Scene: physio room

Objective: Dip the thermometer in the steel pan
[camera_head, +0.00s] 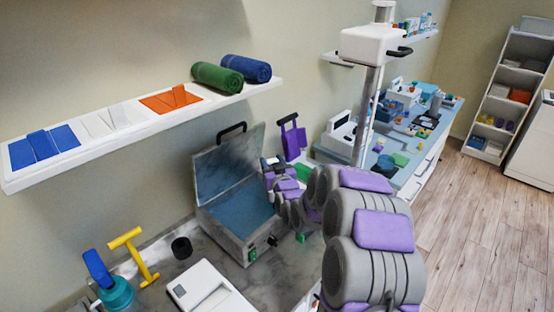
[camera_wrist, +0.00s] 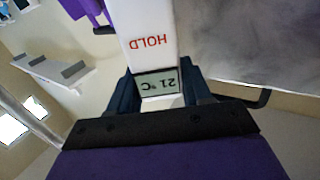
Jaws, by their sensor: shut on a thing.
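The steel pan (camera_head: 222,222) is a grey box on the counter with its hinged lid (camera_head: 226,165) raised and a blue inside. My gripper (camera_wrist: 158,88) is shut on the thermometer (camera_wrist: 150,50), a white stick with a red HOLD mark and a display reading 21 °C. In the head view my arm reaches to the pan's right side, with its end beside the raised lid. The thermometer's tip is out of the wrist view, and I cannot make the thermometer out in the head view. The grey metal at the wrist view's upper right (camera_wrist: 250,45) looks like the lid.
A purple item (camera_head: 293,142) with a dark handle stands behind my arm's end. A black roll (camera_head: 181,248), a yellow tool (camera_head: 134,254), a teal pot (camera_head: 116,293) and a white device (camera_head: 205,292) are left of the pan. A shelf (camera_head: 100,143) runs above.

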